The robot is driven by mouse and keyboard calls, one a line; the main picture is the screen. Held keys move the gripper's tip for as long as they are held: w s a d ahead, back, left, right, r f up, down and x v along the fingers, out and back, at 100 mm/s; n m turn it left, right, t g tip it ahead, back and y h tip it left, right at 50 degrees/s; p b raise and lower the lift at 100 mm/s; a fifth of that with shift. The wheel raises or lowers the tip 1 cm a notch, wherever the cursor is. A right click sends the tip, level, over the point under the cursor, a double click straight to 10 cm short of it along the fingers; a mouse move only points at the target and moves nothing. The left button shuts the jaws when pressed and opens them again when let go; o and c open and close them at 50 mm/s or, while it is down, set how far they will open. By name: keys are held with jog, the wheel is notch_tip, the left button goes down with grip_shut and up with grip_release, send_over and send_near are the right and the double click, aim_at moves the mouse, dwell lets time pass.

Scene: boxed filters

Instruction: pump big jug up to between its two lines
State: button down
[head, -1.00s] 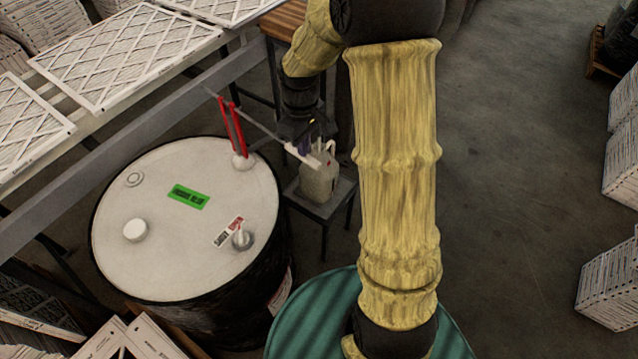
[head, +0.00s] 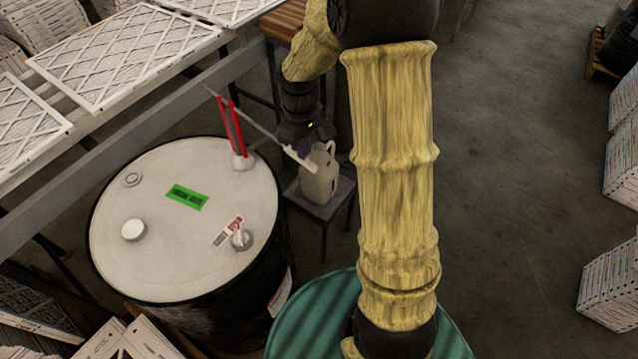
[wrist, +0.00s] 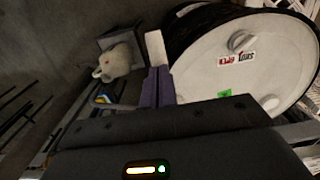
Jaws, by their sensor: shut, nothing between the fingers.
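The big jug (head: 320,178) is a pale, cloudy jug with a handle, standing upright on a small dark stand (head: 340,200) beside the drum. Its two lines and its liquid level cannot be made out. A red pump (head: 238,135) rises from the drum's lid, with a long grey lever (head: 252,122) ending in a white grip (head: 299,159) in front of the jug. My gripper (head: 304,148) is shut and empty at the white grip; whether they touch is unclear. In the wrist view, the purple fingers (wrist: 158,88) are together just below the white grip (wrist: 156,48), with the jug (wrist: 120,63) to the left.
The black drum has a white lid (head: 165,265) with caps and a green label. A rail and a rack of filters (head: 130,55) run along the upper left. A green drum (head: 300,325) is at the bottom under my arm. Floor at right is clear, with boxed filters beyond.

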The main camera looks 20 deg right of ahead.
jog(key=shift+d, duration=0.1)
notch_tip(320, 180, up, 15)
jog(key=p, duration=1.3)
jog(key=shift+r, duration=0.15)
jog(key=shift+w, duration=0.15)
dwell(0.7)
jog(key=s+f+m+t+b, duration=0.1)
jog(key=s+f+m+b, duration=0.2)
jog(key=s, duration=0.4)
jog(key=s+f+m+t+b, duration=0.1)
jog(key=s+f+m+b, duration=0.2)
jog(key=s, duration=0.4)
jog(key=shift+s+f+m+t+b, duration=0.3)
jog(key=shift+m+b, duration=0.3)
jog(key=shift+b, duration=0.3)
jog(key=shift+w, duration=0.1)
